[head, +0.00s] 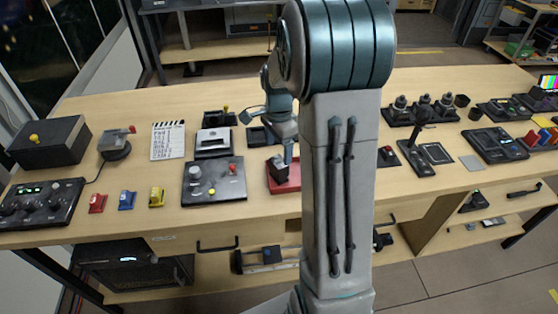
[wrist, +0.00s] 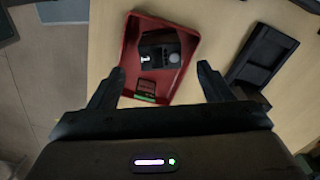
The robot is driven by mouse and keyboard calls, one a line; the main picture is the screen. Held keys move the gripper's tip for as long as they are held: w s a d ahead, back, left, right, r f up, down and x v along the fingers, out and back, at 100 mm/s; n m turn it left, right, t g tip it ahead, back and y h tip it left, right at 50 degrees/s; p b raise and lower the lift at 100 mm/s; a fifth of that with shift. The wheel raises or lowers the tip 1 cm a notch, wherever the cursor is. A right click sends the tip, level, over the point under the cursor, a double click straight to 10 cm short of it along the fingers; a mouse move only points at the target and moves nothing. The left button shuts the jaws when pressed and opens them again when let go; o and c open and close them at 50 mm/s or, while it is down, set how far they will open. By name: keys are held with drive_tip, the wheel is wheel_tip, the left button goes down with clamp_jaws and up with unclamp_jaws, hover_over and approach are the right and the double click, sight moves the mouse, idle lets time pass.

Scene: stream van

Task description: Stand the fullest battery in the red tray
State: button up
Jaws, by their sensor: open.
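The red tray (head: 291,187) lies on the workbench, partly hidden by my arm in the head view. It also shows in the wrist view (wrist: 128,50). A dark block, seemingly a battery (head: 279,168), is inside the tray; it shows in the wrist view (wrist: 160,52) with a light mark and a grey round spot. A small dark patch with green lines (wrist: 146,88) is at the tray's near end; I cannot tell what it belongs to. My gripper (wrist: 162,72) is open, with its fingers apart and nothing between the tips. Charge levels are not clearly readable.
A black holder with an empty-looking recess (wrist: 262,55) lies right of the tray. A control panel (head: 213,181) with knobs stands left of it. Red, blue (head: 127,200) and yellow blocks lie farther left. Black stands (head: 420,112) are on the right.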

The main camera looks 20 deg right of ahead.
sight(278, 163)
wheel_tip(278, 163, up, 3)
drive_tip(key=shift+r, duration=0.2)
drive_tip(key=s+a+r+n+t, duration=0.1)
drive_tip(key=s+a+r+n, duration=0.1)
drive_tip(key=s+n, duration=0.3)
drive_tip(key=s+a+r+n+t, duration=0.1)
drive_tip(key=s+a+r+n, duration=0.1)
drive_tip(key=s+a+n, duration=0.3)
drive_tip(key=s+a+r+n+t, duration=0.1)
drive_tip(key=s+a+r+n, duration=0.1)
drive_tip(key=s+a+n, duration=0.2)
drive_tip(key=shift+s+r+n, duration=0.3)
drive_tip(key=shift+s+n, duration=1.2)
drive_tip(key=shift+s, duration=1.55)
drive_tip(key=shift+a, duration=0.1)
